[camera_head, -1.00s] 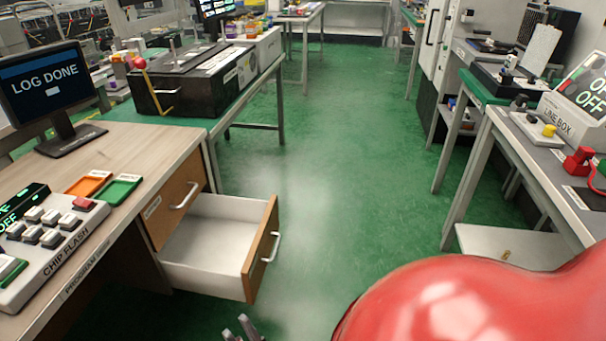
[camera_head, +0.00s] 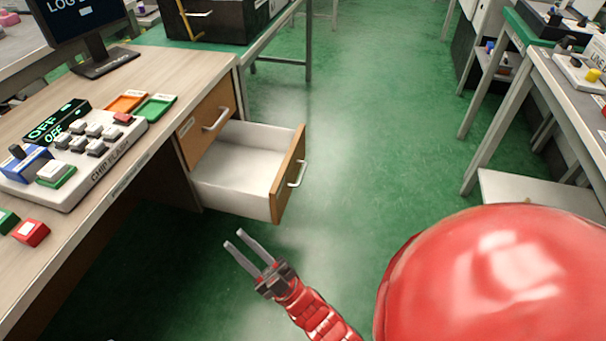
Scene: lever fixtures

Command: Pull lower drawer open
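The lower drawer (camera_head: 232,196) stands pulled out of the wooden desk, with its white inside empty. Its brown front (camera_head: 284,184) carries a silver handle (camera_head: 298,174) on the right. The upper drawer (camera_head: 208,124) above it is shut. My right gripper (camera_head: 236,238) is in front of and below the open drawer in the picture, apart from the drawer and its handle. Its two grey fingers are spread with nothing between them. My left gripper is out of view.
A grey bench (camera_head: 570,85) stands at the right. The green floor (camera_head: 385,130) between is clear.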

